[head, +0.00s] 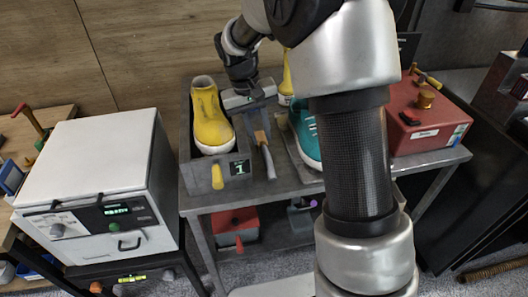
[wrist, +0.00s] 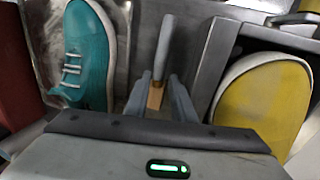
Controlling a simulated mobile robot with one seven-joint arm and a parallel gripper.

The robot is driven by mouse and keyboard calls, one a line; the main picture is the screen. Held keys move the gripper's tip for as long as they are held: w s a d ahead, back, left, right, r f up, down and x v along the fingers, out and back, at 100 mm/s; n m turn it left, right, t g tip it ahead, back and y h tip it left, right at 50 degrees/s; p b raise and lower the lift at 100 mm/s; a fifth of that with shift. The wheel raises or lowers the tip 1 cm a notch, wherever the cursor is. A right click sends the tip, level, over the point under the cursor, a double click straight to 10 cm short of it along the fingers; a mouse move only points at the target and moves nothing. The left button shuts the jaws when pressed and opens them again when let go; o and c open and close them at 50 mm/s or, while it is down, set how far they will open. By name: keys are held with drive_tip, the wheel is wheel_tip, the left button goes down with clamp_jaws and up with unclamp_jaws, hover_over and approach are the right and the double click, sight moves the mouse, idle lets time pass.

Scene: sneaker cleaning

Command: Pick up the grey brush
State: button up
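The grey brush (head: 268,163) lies on the grey table between the two sneakers, its long grey handle pointing to the table's front edge. Its wooden part is closer to my gripper. In the wrist view the brush (wrist: 163,45) shows its grey handle, with the wooden part between my fingers. My gripper (head: 257,122) points down over the brush's back end. In the wrist view my gripper (wrist: 159,84) is open, with one finger on each side of the brush. I cannot tell whether either finger touches it. The brush's far end is hidden by the gripper.
A yellow sneaker (head: 211,120) sits in a grey tray at left. A teal sneaker (head: 305,128) lies on a metal tray at right, partly behind my arm. A red box (head: 425,132) stands farther right. A white machine (head: 95,170) stands left of the table.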

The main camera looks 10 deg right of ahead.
sight(264, 147)
drive_tip(key=shift+w+d+f, duration=0.1)
drive_tip(key=shift+d+f, duration=0.1)
drive_tip(key=shift+f, duration=0.7)
drive_tip(key=shift+w+d+f, duration=0.1)
drive_tip(key=shift+d+f, duration=0.05)
drive_tip(key=shift+f, duration=0.7)
drive_tip(key=shift+w+d+f, duration=0.1)
drive_tip(key=shift+d+f, duration=0.1)
drive_tip(key=shift+f, duration=0.7)
clamp_jaws()
